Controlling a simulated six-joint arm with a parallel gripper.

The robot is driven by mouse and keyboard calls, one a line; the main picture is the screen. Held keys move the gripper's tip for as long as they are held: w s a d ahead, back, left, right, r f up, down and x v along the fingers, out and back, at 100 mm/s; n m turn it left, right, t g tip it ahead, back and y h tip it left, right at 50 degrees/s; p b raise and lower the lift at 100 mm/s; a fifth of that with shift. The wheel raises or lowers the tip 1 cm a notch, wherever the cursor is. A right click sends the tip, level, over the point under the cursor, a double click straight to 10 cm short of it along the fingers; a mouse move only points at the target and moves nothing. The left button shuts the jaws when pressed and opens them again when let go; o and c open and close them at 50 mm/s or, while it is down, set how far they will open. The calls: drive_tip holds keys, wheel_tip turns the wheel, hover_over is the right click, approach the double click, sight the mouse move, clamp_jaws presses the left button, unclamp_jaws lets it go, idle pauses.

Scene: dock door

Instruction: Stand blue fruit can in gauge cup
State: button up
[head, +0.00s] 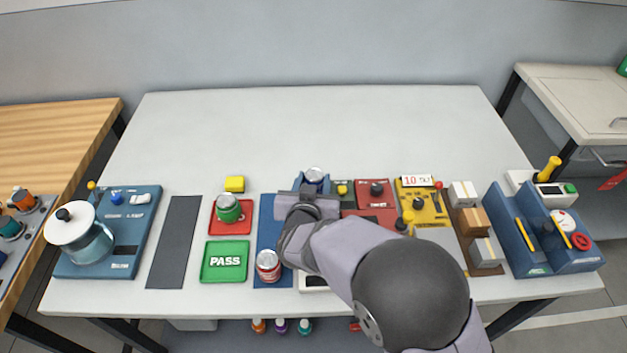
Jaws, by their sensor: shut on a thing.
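The blue fruit can (314,175) shows its silver lid and a little of its side just beyond my gripper, near the middle of the table. My gripper (309,193) is shut on it; the fingers and wrist hide most of its body. A blue block-like holder (299,183) shows around the can and may be the gauge cup. I cannot tell whether the can stands inside it or is held above it.
A red can (268,265) stands on a blue mat (265,235). A green can (228,208) stands on a red tray (231,231), behind the green PASS tray (224,280). Red and yellow panels sit right. The table's back is clear.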

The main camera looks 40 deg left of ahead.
drive_tip(key=shift+f, duration=0.3)
drive_tip(key=o, duration=1.1)
drive_tip(key=shift+o, duration=0.2)
drive_tip(key=shift+r, duration=0.15)
drive_tip(key=shift+r, duration=0.25)
drive_tip(key=v, duration=1.2)
drive_tip(key=shift+b, duration=0.35)
drive_tip(key=shift+d+f, duration=0.1)
